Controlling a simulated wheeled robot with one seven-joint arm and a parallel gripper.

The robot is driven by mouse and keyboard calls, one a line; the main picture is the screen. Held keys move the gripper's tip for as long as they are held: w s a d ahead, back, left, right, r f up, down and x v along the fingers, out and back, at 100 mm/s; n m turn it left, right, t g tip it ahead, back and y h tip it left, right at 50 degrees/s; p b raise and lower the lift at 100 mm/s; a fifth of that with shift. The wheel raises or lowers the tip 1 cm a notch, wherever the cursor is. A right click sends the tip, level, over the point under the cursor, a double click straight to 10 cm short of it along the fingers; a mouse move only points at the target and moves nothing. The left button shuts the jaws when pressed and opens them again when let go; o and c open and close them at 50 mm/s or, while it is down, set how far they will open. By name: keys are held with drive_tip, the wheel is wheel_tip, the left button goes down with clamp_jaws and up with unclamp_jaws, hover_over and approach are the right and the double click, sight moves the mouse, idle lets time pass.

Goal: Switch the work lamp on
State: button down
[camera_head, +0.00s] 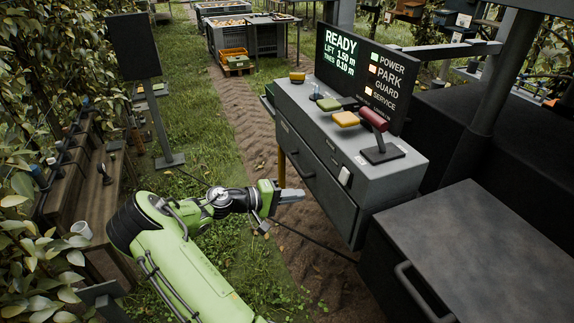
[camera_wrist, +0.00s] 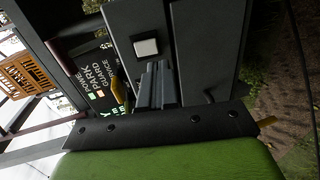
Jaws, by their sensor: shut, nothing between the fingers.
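A white rocker switch (camera_head: 345,175) sits on the front face of the grey console (camera_head: 395,170), near its right end. In the wrist view the white switch (camera_wrist: 146,47) shows just beyond my fingertips, on a dark panel. My gripper (camera_head: 301,195) is shut and empty, its fingers pointing at the console front, left of and a little below the switch in the head view. The shut fingers (camera_wrist: 156,66) also show in the wrist view. They look apart from the switch. I cannot make out a lamp or whether it is lit.
The console top carries a red-handled lever (camera_head: 374,120) and several coloured controls, including a yellow one (camera_head: 345,119). A display (camera_head: 358,72) behind reads READY. A dark cabinet (camera_head: 480,240) stands at the right. Grass and a dirt track lie open left of the console.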

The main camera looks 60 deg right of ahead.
drive_tip(key=w, duration=0.2)
drive_tip(key=b, duration=0.2)
approach(344, 176)
drive_tip(key=s+d+f, duration=0.4)
drive_tip(key=shift+s+d+f, duration=0.15)
drive_tip(key=shift+d+f, duration=0.05)
drive_tip(key=shift+f, duration=0.1)
